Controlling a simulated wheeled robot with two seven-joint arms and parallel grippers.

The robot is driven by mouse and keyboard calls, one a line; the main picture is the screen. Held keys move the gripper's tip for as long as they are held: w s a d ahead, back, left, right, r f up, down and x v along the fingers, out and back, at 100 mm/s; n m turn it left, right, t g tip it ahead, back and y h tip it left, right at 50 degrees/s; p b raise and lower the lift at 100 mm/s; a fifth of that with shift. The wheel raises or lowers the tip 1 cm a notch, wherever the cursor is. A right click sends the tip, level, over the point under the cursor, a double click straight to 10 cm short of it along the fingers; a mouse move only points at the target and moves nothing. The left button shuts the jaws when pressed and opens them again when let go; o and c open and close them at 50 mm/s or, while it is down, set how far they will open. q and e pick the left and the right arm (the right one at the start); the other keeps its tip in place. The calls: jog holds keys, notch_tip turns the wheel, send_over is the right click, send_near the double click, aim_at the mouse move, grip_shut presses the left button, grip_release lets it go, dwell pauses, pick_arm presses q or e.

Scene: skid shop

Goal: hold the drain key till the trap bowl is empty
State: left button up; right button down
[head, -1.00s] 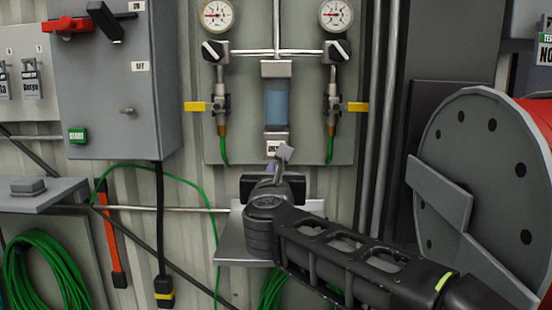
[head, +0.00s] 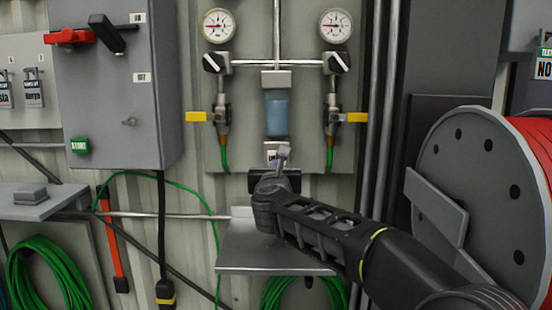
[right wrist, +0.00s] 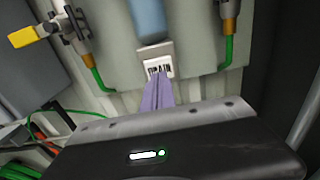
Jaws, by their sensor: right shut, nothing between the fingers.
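The trap bowl (head: 276,115) is a blue-tinted cylinder under a grey cap on the wall panel; a liquid level is hard to tell. Its lower end also shows in the right wrist view (right wrist: 147,18). My right gripper (head: 284,153) is just below the bowl. In the right wrist view its purple-looking fingers (right wrist: 159,82) are shut and empty, with tips at the label's lower edge. I cannot make out the drain key; the fingers may hide it. My left gripper is out of view.
A grey shelf (head: 270,258) juts out below my right gripper. Yellow-handled valves (head: 197,117) (head: 357,117) and green hoses flank the bowl. A red hose reel (head: 475,190) stands close on the right. A grey switch box (head: 115,90) is on the left.

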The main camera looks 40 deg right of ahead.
jog(key=x, duration=0.2)
jog(key=shift+w+d+p, duration=0.2)
jog(key=shift+w+p, duration=0.1)
jog(key=shift+w+d+r, duration=0.25)
jog(key=shift+w+d, duration=0.25)
jog(key=shift+d, duration=0.2)
dwell(3.9)
